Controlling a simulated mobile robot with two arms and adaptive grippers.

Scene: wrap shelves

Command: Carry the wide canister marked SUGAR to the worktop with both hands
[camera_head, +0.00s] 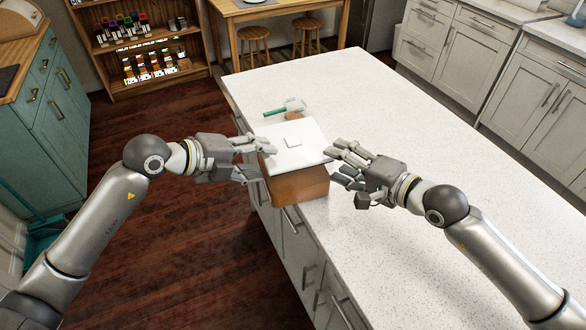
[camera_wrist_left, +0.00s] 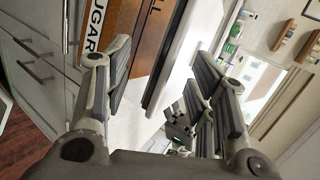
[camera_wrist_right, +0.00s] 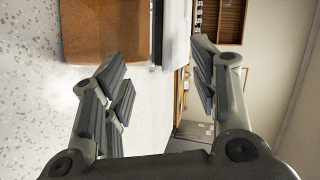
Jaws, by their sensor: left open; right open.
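The wide SUGAR canister (camera_head: 301,190) is a brown wooden box with a white lid (camera_head: 296,152). It stands on the white worktop (camera_head: 420,170) near the left edge. In the left wrist view part of its label (camera_wrist_left: 103,28) reads "UGAR", on the brown side (camera_wrist_left: 152,35). My left gripper (camera_head: 264,158) is open beside the canister's left side at lid height. My right gripper (camera_head: 335,165) is open just off its right side. In the right wrist view the brown side (camera_wrist_right: 105,30) lies beyond the open fingers. I cannot tell whether any finger touches it.
A green-handled utensil (camera_head: 282,109) lies on the worktop behind the canister. Two wooden stools (camera_head: 253,34) and a shelf with jars (camera_head: 150,55) stand at the back. The worktop to the right and behind is largely clear.

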